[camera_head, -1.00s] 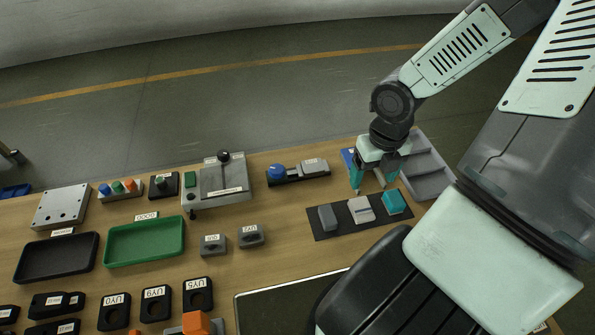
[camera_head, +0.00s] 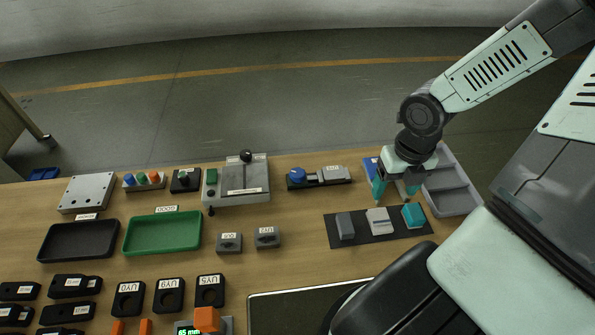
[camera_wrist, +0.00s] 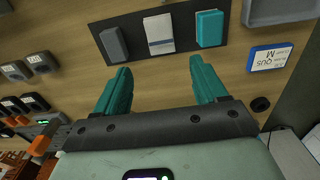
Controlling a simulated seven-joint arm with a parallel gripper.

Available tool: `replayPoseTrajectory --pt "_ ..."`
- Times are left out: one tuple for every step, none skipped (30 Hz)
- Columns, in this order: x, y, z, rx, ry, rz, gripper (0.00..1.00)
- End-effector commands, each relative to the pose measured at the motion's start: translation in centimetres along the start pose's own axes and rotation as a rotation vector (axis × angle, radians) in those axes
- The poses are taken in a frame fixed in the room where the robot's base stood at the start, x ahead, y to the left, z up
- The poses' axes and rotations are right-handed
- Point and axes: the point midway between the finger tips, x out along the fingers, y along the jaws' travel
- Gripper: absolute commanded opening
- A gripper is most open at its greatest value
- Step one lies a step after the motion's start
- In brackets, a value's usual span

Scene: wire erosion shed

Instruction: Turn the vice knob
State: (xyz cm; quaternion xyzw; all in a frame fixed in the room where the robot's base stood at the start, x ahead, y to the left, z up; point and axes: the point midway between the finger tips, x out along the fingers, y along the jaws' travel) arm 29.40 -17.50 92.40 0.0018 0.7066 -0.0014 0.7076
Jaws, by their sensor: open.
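The vice (camera_head: 322,181) is a small dark body near the back edge of the table, with a grey labelled block at its right end. Its round blue knob (camera_head: 297,175) is at the left end. My gripper (camera_head: 394,197) is to the right of the vice, apart from it, just behind the black mat. Its two teal fingers are spread with nothing between them, as the wrist view (camera_wrist: 160,70) also shows. I do not see the vice or knob in the wrist view.
The black mat (camera_head: 338,236) bears grey, white and teal blocks. A grey tray (camera_head: 453,205) and a blue card (camera_wrist: 270,58) are beside my gripper. A grey lever fixture (camera_head: 237,198) stands left of the vice. Bare table lies in front of the vice.

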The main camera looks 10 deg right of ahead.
Motion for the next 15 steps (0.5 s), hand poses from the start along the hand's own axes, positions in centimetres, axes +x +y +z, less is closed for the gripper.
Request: replayPoseTrajectory --pt "0.0 0.0 0.1 0.020 0.001 0.001 0.72" --pt "0.0 0.0 0.2 0.044 0.002 0.001 0.72" --pt "0.1 0.1 0.4 0.094 0.004 0.002 0.72" --pt "0.1 0.1 0.7 0.145 0.007 0.004 0.72" --pt "0.1 0.2 0.9 0.207 0.010 0.005 0.72" --pt "0.1 0.3 1.3 0.309 0.015 0.009 0.72" --pt "0.2 0.4 1.7 0.396 0.019 0.011 0.72" --pt "0.2 0.6 2.1 0.490 0.026 0.013 0.72" --pt "0.3 0.7 2.6 0.625 0.035 0.015 0.72" --pt "0.4 0.9 2.9 0.730 0.043 0.016 0.72" --pt "0.4 1.1 3.4 0.835 0.051 0.017 0.72" --pt "0.4 1.4 3.9 0.972 0.062 0.019 0.72" --pt "0.5 1.5 4.3 1.077 0.070 0.019 0.72" --pt "0.5 1.8 4.7 1.180 0.079 0.018 0.72" --pt "0.6 2.0 5.2 1.317 0.093 0.016 0.72"
